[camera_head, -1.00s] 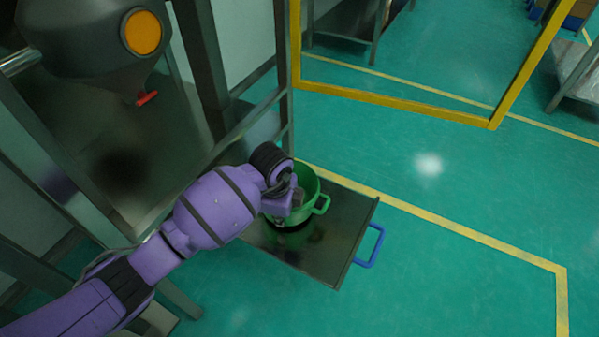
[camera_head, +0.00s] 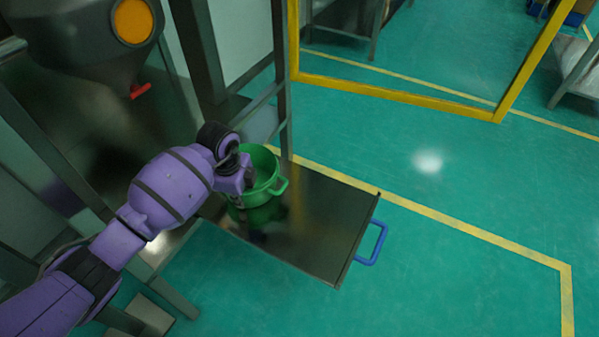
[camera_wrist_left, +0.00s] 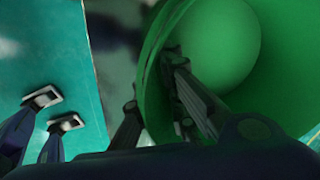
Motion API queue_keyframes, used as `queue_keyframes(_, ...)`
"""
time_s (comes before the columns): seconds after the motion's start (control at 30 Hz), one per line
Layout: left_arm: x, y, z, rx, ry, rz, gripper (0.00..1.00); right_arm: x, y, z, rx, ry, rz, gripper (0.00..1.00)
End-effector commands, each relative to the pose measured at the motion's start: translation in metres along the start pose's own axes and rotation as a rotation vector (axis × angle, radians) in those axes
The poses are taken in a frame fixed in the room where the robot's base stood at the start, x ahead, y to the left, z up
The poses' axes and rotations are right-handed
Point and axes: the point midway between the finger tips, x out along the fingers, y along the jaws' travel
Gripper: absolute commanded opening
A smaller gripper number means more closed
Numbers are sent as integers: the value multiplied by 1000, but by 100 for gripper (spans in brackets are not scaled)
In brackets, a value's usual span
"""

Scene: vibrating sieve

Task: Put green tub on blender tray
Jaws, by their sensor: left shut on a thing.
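The green tub (camera_head: 270,178) is over the left part of the dark metal blender tray (camera_head: 325,220), by the frame's post. I cannot tell whether its base touches the tray. My left gripper (camera_head: 246,190) is at the tub's left side, partly hidden by my own wrist. In the left wrist view, the gripper (camera_wrist_left: 155,110) is shut on the wall of the tub (camera_wrist_left: 215,45), with one finger inside and one outside. The tub is open at the top and its inside looks empty. The right gripper is not in view.
A blue handle (camera_head: 373,243) sticks out from the tray's right edge. A grey hopper (camera_head: 95,40) with an orange disc hangs at the upper left. A yellow frame (camera_head: 400,95) stands behind. The tray's right part is bare.

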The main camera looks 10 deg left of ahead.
Motion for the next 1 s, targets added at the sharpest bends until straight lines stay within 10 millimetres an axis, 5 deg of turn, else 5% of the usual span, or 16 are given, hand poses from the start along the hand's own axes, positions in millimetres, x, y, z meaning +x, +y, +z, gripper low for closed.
queue_keyframes(0.27,3,0,0,-1,-1,-1,0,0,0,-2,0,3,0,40)
queue_keyframes(0.3,3,1,0,-1,-1,-1,15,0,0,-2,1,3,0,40)
queue_keyframes(0.4,3,1,0,-1,-1,0,28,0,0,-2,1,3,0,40)
queue_keyframes(0.77,-1,0,0,-1,0,-1,29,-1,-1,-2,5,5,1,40)
queue_keyframes(1.0,-42,-2,1,1,-2,-6,29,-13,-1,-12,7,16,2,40)
